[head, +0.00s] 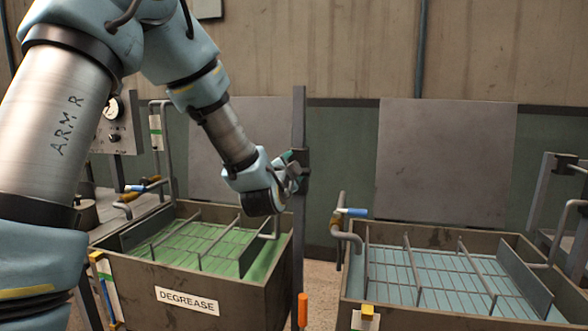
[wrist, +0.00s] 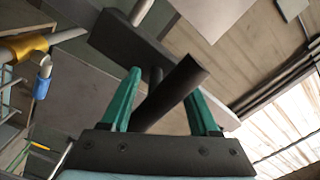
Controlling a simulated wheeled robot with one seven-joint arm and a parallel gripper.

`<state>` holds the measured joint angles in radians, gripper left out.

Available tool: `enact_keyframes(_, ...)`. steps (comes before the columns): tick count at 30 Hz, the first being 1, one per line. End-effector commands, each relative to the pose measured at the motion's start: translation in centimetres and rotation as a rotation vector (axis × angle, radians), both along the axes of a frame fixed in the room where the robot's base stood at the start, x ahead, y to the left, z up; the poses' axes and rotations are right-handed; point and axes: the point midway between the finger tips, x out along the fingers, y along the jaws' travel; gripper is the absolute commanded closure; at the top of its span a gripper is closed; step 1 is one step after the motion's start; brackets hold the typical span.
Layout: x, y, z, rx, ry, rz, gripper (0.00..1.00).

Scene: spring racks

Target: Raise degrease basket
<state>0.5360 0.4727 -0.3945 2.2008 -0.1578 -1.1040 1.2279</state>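The degrease tank (head: 187,302), labelled DEGREASE, stands at the left in the head view and holds green liquid. The degrease basket (head: 201,259), a wire rack with a bent rod rising at each end, sits low in it. My gripper (head: 292,172) is beside a dark upright post (head: 299,225), above the tank's right back corner. In the wrist view, its green fingers (wrist: 162,95) stand apart on either side of a dark round handle (wrist: 172,92). The handle lies slanted between them; a firm hold does not show. A dark block (wrist: 130,40) is behind it.
A second tank (head: 420,314) with blue liquid and another wire basket (head: 425,274) stands at the right. A blue-tipped lever (head: 352,211) is at its back left. A gauge panel (head: 117,125) is at the far left. A narrow floor gap separates the tanks.

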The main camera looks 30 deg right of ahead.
Motion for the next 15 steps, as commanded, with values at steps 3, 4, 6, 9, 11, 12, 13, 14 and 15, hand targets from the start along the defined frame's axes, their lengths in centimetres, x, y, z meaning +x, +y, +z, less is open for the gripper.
enact_keyframes(3, -0.1, -0.2, 0.3, -0.004, -0.005, -0.004, 0.35)
enact_keyframes(4, -0.1, -0.2, 0.3, -0.004, -0.004, -0.005, 0.35)
enact_keyframes(6, -0.1, -0.2, 0.3, -0.002, -0.004, -0.004, 0.35)
enact_keyframes(9, -0.2, -0.1, 0.2, 0.000, -0.003, -0.004, 0.35)
enact_keyframes(11, -0.3, 0.0, 0.1, 0.000, -0.003, -0.004, 0.35)
enact_keyframes(12, -0.5, 0.2, 0.0, 0.000, -0.003, -0.005, 0.35)
enact_keyframes(13, -0.7, 0.4, 0.0, 0.001, -0.003, -0.005, 0.35)
enact_keyframes(14, -1.0, 0.6, 0.0, 0.001, -0.003, -0.005, 0.35)
enact_keyframes(15, -1.4, 1.0, -0.1, 0.001, -0.003, -0.005, 0.35)
